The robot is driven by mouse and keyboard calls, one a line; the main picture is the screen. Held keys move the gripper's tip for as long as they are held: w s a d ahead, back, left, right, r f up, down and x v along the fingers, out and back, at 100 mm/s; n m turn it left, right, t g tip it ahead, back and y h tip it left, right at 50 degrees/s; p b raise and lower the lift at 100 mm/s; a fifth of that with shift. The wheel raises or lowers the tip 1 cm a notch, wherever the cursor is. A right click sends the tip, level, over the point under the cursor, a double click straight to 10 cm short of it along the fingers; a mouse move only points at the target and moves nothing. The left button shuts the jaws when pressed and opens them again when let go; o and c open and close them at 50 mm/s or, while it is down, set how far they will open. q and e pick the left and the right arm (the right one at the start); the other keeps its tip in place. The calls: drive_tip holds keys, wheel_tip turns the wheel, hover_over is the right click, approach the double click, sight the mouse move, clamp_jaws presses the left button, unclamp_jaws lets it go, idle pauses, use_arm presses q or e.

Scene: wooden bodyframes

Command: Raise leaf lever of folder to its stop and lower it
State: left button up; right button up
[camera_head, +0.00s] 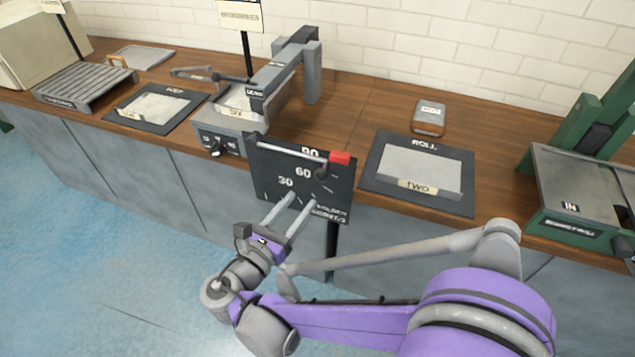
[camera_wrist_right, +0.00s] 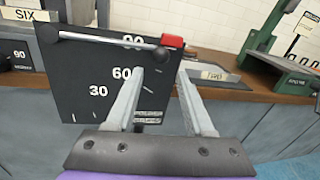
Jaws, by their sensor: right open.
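The dark angle panel (camera_head: 283,188) marked 30, 60 and 90 stands at the counter's front edge, and it also fills the left of the right wrist view (camera_wrist_right: 75,95). The rod (camera_wrist_right: 110,40) and red block (camera_wrist_right: 172,41) also show in the right wrist view. My right gripper (camera_head: 294,203) is open and empty, in front of the panel and below the red block. In the right wrist view its fingertips (camera_wrist_right: 160,74) are apart, below the block.
Behind the panel stands a grey machine (camera_head: 222,138) with a dial. A dark mat (camera_head: 384,182) marked ROLL lies to the right, with a small grey block (camera_head: 429,118) behind it. A green-framed machine (camera_head: 570,227) stands at far right. Floor in front is clear.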

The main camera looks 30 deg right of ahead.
sight(318, 180)
drive_tip(key=x, duration=1)
drive_tip(key=shift+w+d+r+b, duration=0.1)
drive_tip(key=shift+d+b, duration=0.15)
drive_tip(key=shift+b, duration=0.05)
drive_tip(key=shift+c, duration=0.3)
clamp_jaws()
idle(0.7)
